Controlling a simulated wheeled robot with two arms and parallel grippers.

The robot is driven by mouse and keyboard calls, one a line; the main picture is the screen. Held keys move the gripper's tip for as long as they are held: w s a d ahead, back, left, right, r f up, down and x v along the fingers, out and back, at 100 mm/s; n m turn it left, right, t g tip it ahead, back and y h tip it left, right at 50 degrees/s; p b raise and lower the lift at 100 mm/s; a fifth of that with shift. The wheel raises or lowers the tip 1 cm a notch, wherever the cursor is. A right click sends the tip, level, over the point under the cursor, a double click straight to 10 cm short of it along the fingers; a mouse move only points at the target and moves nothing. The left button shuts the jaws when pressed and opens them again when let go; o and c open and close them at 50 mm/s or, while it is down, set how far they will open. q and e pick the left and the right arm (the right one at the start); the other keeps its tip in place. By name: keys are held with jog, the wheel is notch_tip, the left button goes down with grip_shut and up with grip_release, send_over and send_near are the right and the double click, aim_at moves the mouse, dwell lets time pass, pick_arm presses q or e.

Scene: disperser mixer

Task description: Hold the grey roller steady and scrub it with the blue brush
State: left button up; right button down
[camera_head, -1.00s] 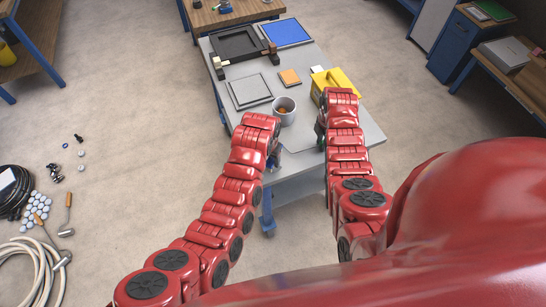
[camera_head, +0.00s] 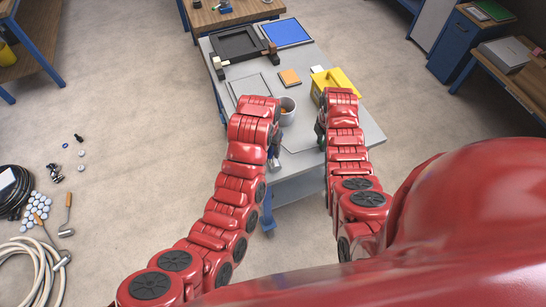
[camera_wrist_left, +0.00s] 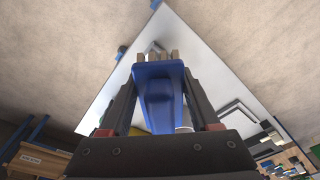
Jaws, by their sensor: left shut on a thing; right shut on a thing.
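My left gripper (camera_wrist_left: 158,100) is shut on the blue brush (camera_wrist_left: 157,85). In the left wrist view the brush's pale tan bristle tufts (camera_wrist_left: 160,56) point away from me over the table. In the head view the left gripper (camera_head: 274,150) is mostly hidden by its own red arm, at the table's near left side. My right gripper (camera_head: 320,130) is a little to its right, over the near part of the table. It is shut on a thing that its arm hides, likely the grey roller. I cannot make out the roller clearly or tell whether the bristles touch it.
A framed grey pad (camera_head: 252,84) lies behind the left arm. Bare tabletop shows between the grippers.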

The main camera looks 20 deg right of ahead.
pick_arm(q)
jog(key=shift+s+a+r, duration=0.1)
jog(key=shift+r, duration=1.85)
pick_arm(e)
jog(key=c, duration=0.9)
grip_release()
jog(key=shift+r, duration=0.15)
jog(key=shift+r, duration=0.5)
jog(key=o, duration=0.5)
jog(key=shift+o, duration=0.2)
